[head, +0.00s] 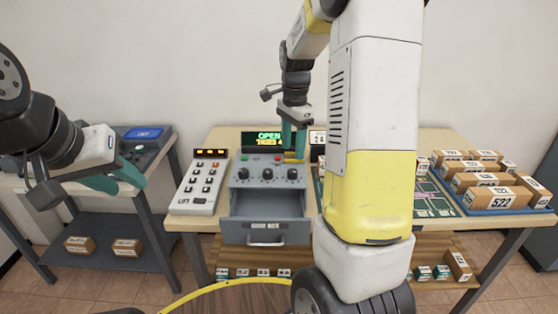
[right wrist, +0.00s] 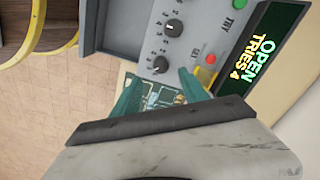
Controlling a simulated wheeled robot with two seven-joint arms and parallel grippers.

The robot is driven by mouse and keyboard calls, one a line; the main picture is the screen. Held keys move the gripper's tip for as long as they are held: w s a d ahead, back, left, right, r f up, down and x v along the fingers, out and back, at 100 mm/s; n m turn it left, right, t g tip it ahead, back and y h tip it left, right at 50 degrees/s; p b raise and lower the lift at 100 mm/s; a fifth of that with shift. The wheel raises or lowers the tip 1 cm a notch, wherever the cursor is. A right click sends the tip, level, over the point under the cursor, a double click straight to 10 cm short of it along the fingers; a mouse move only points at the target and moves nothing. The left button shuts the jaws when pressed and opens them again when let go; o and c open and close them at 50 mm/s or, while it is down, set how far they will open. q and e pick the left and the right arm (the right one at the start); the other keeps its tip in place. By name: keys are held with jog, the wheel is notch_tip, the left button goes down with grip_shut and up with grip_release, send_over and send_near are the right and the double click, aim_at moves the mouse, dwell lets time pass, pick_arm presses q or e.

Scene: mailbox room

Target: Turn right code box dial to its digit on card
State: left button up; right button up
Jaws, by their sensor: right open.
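The grey code box (head: 268,168) stands on the table with three black dials in a row. Its right dial (head: 292,174) also shows in the right wrist view (right wrist: 160,64), just beyond my fingertips. Its green display (right wrist: 255,48) reads OPEN, TRIES 4. The box's drawer (head: 265,205) is pulled out. My right gripper (head: 293,138) is above the back right of the box, open; its teal fingers (right wrist: 160,80) are apart, not around the dial. A white card (head: 318,137) behind is mostly hidden by my arm. My left gripper (head: 115,180) is open and empty at the left.
A white keypad (head: 199,182) stands left of the box. A blue tray (head: 510,208) with several brown parcels is at the right. A grey side table (head: 160,150) is at the left. Small parcels (head: 125,247) sit on lower shelves. My right arm covers the table's middle.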

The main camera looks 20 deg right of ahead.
aim_at(292, 171)
jog(key=shift+w+d+f, duration=0.15)
jog(key=shift+f, duration=0.6)
notch_tip(292, 171, down, 7)
jog(key=shift+r, duration=0.1)
grip_shut()
